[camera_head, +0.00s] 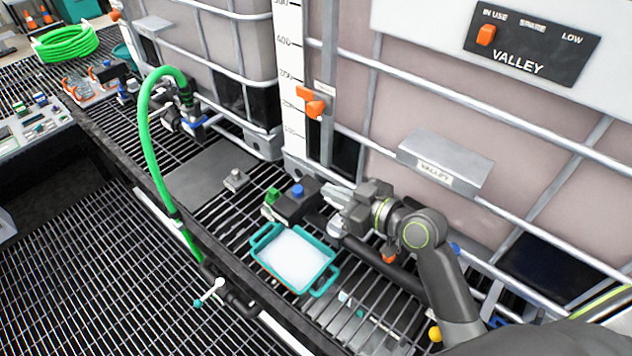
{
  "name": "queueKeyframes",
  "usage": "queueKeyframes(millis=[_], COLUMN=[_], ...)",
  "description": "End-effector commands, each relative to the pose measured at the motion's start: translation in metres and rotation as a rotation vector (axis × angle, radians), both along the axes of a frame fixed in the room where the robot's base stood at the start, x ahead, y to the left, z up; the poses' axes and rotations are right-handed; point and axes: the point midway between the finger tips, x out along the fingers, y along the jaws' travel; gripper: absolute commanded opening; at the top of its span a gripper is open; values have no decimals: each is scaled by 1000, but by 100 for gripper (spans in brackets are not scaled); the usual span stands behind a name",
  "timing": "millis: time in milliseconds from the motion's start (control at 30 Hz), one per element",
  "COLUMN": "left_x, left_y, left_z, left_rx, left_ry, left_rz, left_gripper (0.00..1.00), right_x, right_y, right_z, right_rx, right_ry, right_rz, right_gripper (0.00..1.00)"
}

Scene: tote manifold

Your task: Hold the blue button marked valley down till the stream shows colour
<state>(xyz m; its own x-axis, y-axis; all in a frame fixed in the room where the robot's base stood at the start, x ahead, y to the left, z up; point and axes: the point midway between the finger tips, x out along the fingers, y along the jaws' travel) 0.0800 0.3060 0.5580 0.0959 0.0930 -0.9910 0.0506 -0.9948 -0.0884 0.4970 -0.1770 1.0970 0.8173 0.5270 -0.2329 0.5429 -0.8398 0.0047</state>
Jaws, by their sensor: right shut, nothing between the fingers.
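A blue button (298,190) sits on top of a dark box (290,207) low at the front of the Valley tank. My right gripper (332,194) is shut and empty, its fingertips just right of the button. I cannot tell whether they touch the box; they do not cover the button. A teal tray (256,250) with white content stands on the grating below the box. No stream can be made out above it. A grey housing labelled VALLEY (440,165) is on the tank frame. My left gripper is not in view.
A dark panel marked VALLEY (530,45) has an orange slider at IN USE. A green hose (148,130) arches at left. Tank frame bars (450,90) rise behind my right arm. A flat grey plate (195,180) lies left of the box.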

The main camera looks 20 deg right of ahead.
Motion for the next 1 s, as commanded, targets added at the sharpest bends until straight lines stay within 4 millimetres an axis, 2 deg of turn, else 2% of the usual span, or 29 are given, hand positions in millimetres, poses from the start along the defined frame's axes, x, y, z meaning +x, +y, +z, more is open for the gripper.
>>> queueKeyframes(millis=[233, 1000], left_x=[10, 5], left_y=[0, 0], left_z=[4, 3], left_rx=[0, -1], left_ry=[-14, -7], left_rz=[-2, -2], left_gripper=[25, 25], right_x=[-17, -17], right_y=[-11, -11], right_z=[5, 6], right_rx=[0, 2], right_ry=[-1, -3], right_rz=[0, 0], right_gripper=[0, 0])
